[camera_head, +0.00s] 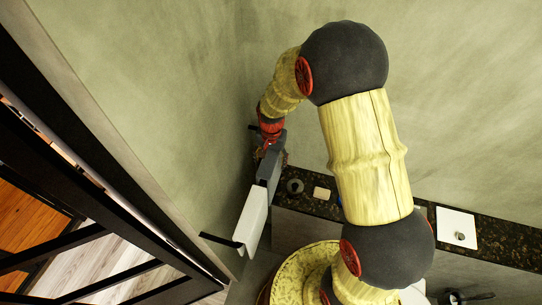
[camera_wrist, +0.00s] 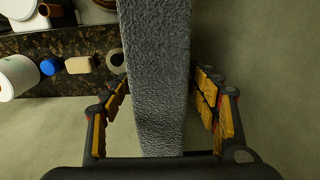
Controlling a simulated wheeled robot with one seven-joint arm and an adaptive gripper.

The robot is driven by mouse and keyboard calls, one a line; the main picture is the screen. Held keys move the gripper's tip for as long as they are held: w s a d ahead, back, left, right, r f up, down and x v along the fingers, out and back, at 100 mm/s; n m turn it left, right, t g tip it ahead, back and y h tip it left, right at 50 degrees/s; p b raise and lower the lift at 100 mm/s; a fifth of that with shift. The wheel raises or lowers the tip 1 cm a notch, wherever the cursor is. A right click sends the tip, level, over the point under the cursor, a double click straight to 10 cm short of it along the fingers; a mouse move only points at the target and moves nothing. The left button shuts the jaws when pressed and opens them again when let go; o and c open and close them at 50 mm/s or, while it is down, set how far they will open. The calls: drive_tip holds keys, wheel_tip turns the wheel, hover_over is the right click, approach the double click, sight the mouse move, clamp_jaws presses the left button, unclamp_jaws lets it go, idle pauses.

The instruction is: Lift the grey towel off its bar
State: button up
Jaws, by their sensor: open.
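The grey towel (camera_head: 268,165) hangs by the left wall, beside a white towel (camera_head: 252,215). Part of a dark bar (camera_head: 218,240) shows past the white towel. My gripper (camera_head: 270,148) is at the grey towel's upper end in the head view, small and partly hidden there. In the wrist view the grey towel (camera_wrist: 155,75) runs down the middle as a thick, rough-textured strip. My open gripper (camera_wrist: 162,88) has one finger on each side of it. A gap shows on both sides; the right one looks narrower near the fingertip.
A dark speckled counter (camera_head: 400,232) runs along the back wall. It holds a beige block (camera_head: 321,193), a grey ring (camera_head: 294,186) and a white board (camera_head: 456,228). The wrist view also shows a white roll (camera_wrist: 18,76) and a blue item (camera_wrist: 48,66). A black-framed partition (camera_head: 75,170) stands left.

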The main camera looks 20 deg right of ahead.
drive_tip(key=shift+f, duration=0.1)
drive_tip(key=shift+c, duration=1.2)
drive_tip(key=c, duration=1.1)
drive_tip(key=shift+c, duration=0.5)
drive_tip(key=shift+r+p, duration=3.35)
drive_tip(key=shift+r, duration=2.6)
wheel_tip(320, 180, up, 12)
drive_tip(key=p, duration=0.2)
drive_tip(key=shift+f, duration=0.15)
drive_tip(key=shift+d, duration=0.1)
